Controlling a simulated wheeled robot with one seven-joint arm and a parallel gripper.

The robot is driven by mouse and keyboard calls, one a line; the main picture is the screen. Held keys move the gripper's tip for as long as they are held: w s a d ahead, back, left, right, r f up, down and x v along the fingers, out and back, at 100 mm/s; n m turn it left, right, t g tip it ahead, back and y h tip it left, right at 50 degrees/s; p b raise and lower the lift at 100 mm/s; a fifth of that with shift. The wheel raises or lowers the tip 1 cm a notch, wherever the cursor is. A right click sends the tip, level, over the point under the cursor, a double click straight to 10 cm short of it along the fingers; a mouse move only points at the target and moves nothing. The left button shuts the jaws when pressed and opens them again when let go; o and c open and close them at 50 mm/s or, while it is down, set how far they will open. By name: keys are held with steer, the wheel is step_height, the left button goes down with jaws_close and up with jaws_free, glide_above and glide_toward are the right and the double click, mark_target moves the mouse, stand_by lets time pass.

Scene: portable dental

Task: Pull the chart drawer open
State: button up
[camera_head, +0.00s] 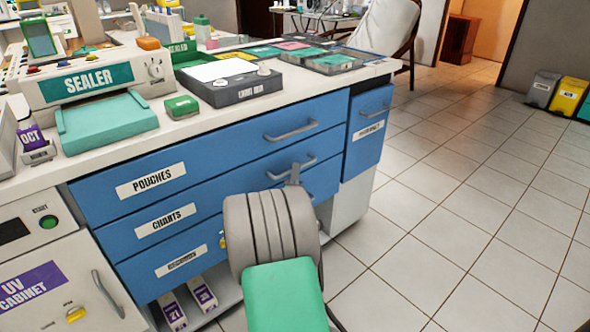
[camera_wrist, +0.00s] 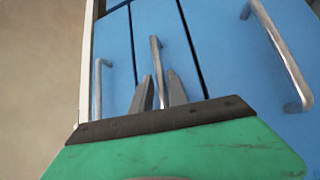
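The blue chart drawer (camera_head: 215,203), labelled CHARTS, is the middle of three stacked drawers in the counter. Its front looks flush with its neighbours, so it is shut. Its grey bar handle (camera_head: 308,162) is partly hidden by my gripper (camera_head: 295,178) in the head view. In the wrist view, the handle (camera_wrist: 155,60) stands between the two grey fingers of my gripper (camera_wrist: 160,82). The fingers are apart, one on each side of the bar, and I see no clear contact.
The POUCHES drawer (camera_head: 170,172) is above, with its handle (camera_head: 290,132) close over my gripper. Another drawer (camera_head: 182,262) is below. A side drawer (camera_head: 369,128) is at right. The counter top (camera_head: 205,122) holds a sealer (camera_head: 92,80). Tiled floor (camera_head: 450,220) at right is clear.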

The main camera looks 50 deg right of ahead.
steer(key=shift+x, duration=1.2)
jaws_close()
stand_by(0.5)
